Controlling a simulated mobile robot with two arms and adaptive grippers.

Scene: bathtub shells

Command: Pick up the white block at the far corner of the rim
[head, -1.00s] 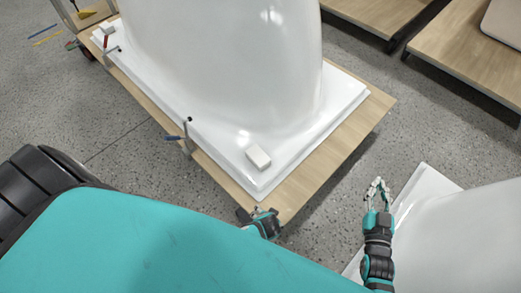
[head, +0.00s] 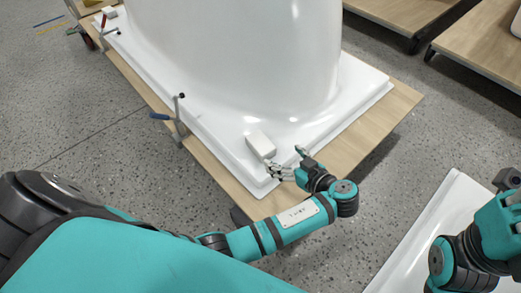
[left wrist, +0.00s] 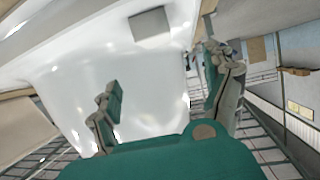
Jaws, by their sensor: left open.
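A white block (head: 260,144) lies on the white tub shell's rim (head: 230,150), near the corner closest to me. A second small white block (head: 109,12) sits at the rim's far left corner in the head view. My left gripper (head: 285,158) is open and empty beside the nearer block, at its lower right. In the left wrist view, my left gripper's fingers (left wrist: 160,90) stand apart, with a pale block (left wrist: 149,23) beyond them near the top. My right arm shows at the right edge of the head view, but its fingers are not visible.
The shell's tall white body (head: 240,50) rises behind the nearer block. Another white shell (head: 430,230) is at lower right. Wooden tables (head: 390,15) stand at upper right.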

